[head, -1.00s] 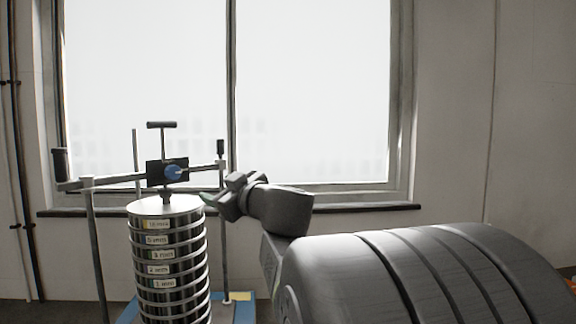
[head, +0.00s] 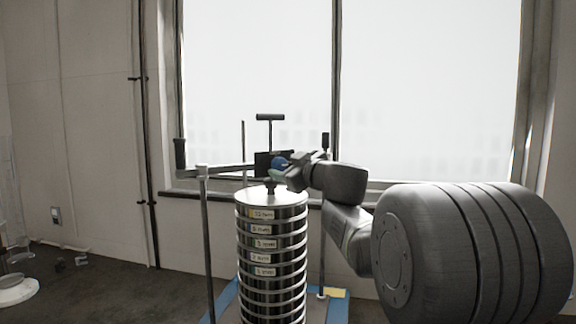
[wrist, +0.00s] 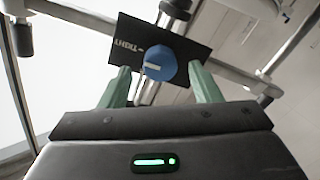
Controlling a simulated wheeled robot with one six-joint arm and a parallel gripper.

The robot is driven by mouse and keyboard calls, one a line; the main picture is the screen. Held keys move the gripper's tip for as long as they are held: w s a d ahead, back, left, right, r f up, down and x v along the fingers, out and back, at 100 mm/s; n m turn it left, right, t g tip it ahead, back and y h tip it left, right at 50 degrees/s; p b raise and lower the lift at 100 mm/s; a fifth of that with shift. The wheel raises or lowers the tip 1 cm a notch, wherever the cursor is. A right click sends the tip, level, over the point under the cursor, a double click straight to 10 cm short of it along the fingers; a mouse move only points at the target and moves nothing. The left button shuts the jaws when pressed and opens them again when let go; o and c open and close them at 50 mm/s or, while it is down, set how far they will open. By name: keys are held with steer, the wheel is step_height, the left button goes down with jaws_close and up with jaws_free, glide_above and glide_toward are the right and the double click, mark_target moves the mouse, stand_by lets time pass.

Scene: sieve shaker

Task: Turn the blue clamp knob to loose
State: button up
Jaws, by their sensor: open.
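The blue clamp knob (head: 279,162) sits on a black plate (head: 262,160) on the crossbar, above the sieve stack (head: 271,240). In the wrist view the knob (wrist: 160,60) carries a white mark. The plate (wrist: 188,45) there bears the word TIGHT, seen upside down, with a short line beside the knob. My gripper (head: 289,169) is at the knob from the right in the head view. In the wrist view its green fingers (wrist: 160,74) are open, one on each side of the knob, with visible gaps. I cannot tell the depth between fingertips and knob.
A T-handle (head: 270,117) rises above the plate. The crossbar (head: 225,171) runs between upright posts (head: 207,245), close to my gripper. A blue base (head: 226,300) lies under the stack. A window fills the back, and the floor at left is mostly clear.

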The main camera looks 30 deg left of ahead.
steer(key=shift+x, duration=0.95)
steer(key=c, duration=1)
